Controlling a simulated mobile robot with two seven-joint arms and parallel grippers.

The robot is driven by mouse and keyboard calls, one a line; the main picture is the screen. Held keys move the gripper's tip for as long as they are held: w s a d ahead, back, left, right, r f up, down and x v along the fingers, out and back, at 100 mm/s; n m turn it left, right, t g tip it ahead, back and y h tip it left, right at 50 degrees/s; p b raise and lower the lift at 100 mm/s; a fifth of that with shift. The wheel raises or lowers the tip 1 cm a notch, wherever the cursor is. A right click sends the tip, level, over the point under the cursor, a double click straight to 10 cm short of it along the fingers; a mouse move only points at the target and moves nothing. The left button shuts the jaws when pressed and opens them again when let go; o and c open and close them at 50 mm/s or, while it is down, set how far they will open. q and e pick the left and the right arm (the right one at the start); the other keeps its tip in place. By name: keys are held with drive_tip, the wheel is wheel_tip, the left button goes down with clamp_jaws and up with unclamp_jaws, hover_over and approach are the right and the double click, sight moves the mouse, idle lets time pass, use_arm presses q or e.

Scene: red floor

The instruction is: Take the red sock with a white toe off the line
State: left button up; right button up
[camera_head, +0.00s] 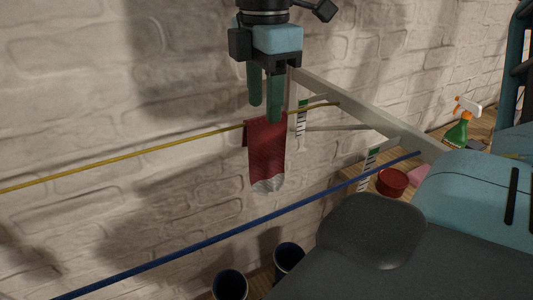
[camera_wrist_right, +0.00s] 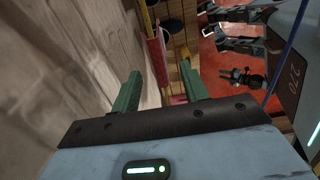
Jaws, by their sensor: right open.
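The red sock with a white toe (camera_head: 267,152) hangs over the yellow line (camera_head: 150,155), its white toe pointing down, close to the wall bracket. My right gripper (camera_head: 264,112) comes down from above in the head view, its two green fingers open. One fingertip overlaps the sock's top edge in the picture; I cannot tell whether it touches. In the right wrist view the fingers (camera_wrist_right: 160,82) are apart with nothing held. The sock (camera_wrist_right: 157,60) shows edge-on ahead of the gap between them. My left gripper does not show.
A blue line (camera_head: 220,233) runs lower and nearer than the yellow one. A pale bracket (camera_head: 385,120) carries striped tags. Two dark blue cups (camera_head: 230,285) (camera_head: 288,257) stand below. A red bowl (camera_head: 391,182) and a green spray bottle (camera_head: 458,131) stand right. A brick wall (camera_head: 80,90) rises behind.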

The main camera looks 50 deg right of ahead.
sight(264, 115)
drive_tip(key=shift+f, duration=0.85)
wheel_tip(264, 115, down, 3)
drive_tip(key=shift+w+d+f+p, duration=0.1)
drive_tip(key=shift+d+p, duration=0.05)
drive_tip(key=shift+p, duration=0.35)
drive_tip(key=shift+f, duration=0.45)
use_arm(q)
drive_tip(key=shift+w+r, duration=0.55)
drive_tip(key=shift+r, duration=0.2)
use_arm(e)
clamp_jaws()
